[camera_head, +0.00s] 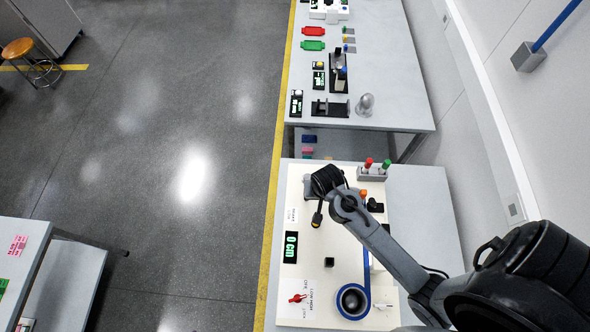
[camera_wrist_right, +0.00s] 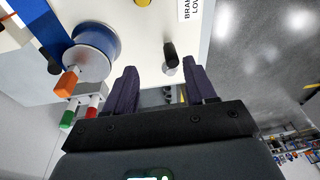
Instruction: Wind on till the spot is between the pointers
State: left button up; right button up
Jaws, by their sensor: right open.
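My right gripper (camera_head: 325,182) is over the upper part of a cream board (camera_head: 325,275). In the right wrist view its two dark fingers (camera_wrist_right: 160,72) are apart with nothing between them. Blue tape (camera_head: 366,270) runs along the board to a lower reel (camera_head: 353,301). A display (camera_head: 290,247) reads 0 cm. I cannot make out the spot or pointers. My left gripper is out of view.
A red knob (camera_head: 297,299) sits by printed labels at the board's lower left. A black block (camera_head: 329,262) is mid-board. A stand with red and green pegs (camera_head: 373,172) is at the back. Another table (camera_head: 400,90) with several items lies beyond a gap.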

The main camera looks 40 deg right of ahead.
jog(key=w+d+f+m, duration=0.1)
jog(key=w+m, duration=0.1)
jog(key=w+d+f+m+g, duration=0.1)
jog(key=w+f+m, duration=0.1)
jog(key=m, duration=0.1)
jog(key=w+f+m+p, duration=0.1)
jog(key=w+m, duration=0.1)
jog(key=shift+d+f+m, duration=0.3)
jog(key=shift+d+m, duration=0.1)
jog(key=shift+w+f+m+g+y, duration=0.3)
jog(key=shift+w+f+m+g, duration=0.15)
jog(key=shift+m, duration=0.25)
notch_tip(320, 180, down, 9)
jog(key=shift+r, duration=0.2)
jog(key=shift+w+f, duration=0.15)
jog(key=shift+c, duration=0.6)
jog(key=c, duration=0.8)
jog(key=shift+o, duration=0.2)
